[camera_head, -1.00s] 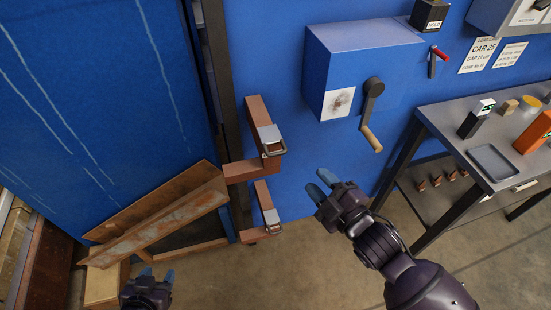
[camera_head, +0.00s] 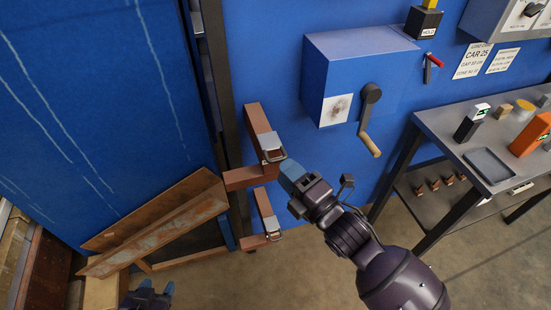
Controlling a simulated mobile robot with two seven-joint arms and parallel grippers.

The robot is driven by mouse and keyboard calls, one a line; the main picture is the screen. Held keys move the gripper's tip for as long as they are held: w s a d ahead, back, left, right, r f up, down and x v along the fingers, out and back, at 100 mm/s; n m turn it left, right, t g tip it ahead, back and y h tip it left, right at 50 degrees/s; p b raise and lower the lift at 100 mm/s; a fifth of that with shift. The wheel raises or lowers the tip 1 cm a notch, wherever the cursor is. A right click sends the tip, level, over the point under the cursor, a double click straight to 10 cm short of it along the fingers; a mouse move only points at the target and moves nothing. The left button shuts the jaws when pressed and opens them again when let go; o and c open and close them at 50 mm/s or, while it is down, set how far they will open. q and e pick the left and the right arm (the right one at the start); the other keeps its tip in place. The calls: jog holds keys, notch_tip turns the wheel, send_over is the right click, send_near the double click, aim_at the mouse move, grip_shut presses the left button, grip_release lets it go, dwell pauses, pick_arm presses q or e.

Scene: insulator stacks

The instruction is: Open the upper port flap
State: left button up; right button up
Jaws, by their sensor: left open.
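Two reddish-brown box-shaped parts with metal latch handles stick out from the blue wall, one above the other. The upper one, which I take for the upper port flap (camera_head: 258,122), has its metal handle (camera_head: 273,147) at its lower end. The lower one (camera_head: 263,203) is similar and stands below it. My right gripper (camera_head: 289,174) is just right of and below the upper handle, its blue fingertips very close to it; contact is unclear and the fingers overlap in view. My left gripper (camera_head: 158,287) is open and empty at the bottom left edge, partly cut off.
A blue box with a crank (camera_head: 370,93) sits on the wall to the right. A grey workbench (camera_head: 440,125) with a tray (camera_head: 489,165) and several small items stands at the right. Rusty planks (camera_head: 160,225) lean at the lower left. Floor shows below the flaps.

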aim_at(277, 161)
jog(key=shift+x, duration=2.25)
grip_shut()
jog(key=shift+r, duration=0.1)
